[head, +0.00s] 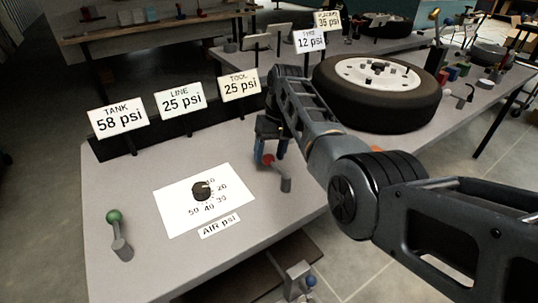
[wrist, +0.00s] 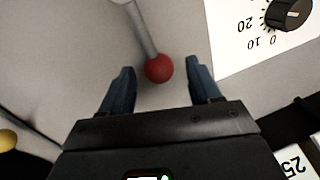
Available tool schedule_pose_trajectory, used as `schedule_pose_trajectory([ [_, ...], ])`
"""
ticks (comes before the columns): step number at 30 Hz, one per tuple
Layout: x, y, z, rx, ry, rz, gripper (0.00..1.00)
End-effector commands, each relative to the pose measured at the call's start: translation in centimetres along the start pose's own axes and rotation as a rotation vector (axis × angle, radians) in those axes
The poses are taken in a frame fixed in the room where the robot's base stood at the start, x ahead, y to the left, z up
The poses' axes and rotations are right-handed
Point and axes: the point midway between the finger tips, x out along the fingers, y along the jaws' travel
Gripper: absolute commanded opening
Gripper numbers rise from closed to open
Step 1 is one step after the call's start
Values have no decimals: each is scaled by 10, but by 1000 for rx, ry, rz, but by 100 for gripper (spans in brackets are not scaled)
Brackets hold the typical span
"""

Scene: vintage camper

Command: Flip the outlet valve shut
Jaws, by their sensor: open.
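A lever valve with a red ball knob (head: 268,159) stands on the grey bench, right of the dial card. Its short grey post (head: 286,184) is nearer the front, and its arm tilts back toward my gripper (head: 271,146). In the wrist view the red knob (wrist: 158,68) lies between my two open fingers (wrist: 160,80), with a gap on each side, and the rod runs up and left from it. A second lever with a green knob (head: 113,216) stands at the bench's left. No label shows which is the outlet valve.
A white card with a black dial (head: 202,189) lies mid-bench. Signs stand behind: TANK 58 psi (head: 118,116), LINE 25 psi (head: 180,98), TOOL 25 psi (head: 240,84). A blue-knobbed part (head: 310,281) sits below the front edge. A tyre (head: 380,90) lies beyond my arm.

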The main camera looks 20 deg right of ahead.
Motion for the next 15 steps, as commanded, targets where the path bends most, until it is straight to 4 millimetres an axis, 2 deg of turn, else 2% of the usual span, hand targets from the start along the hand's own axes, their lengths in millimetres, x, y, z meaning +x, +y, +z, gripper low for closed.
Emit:
schedule_pose_trajectory([
  [9, -51, 0, -1, -1, 2, 0, 62],
  [15, -65, 0, 0, -1, 0, 0, 62],
])
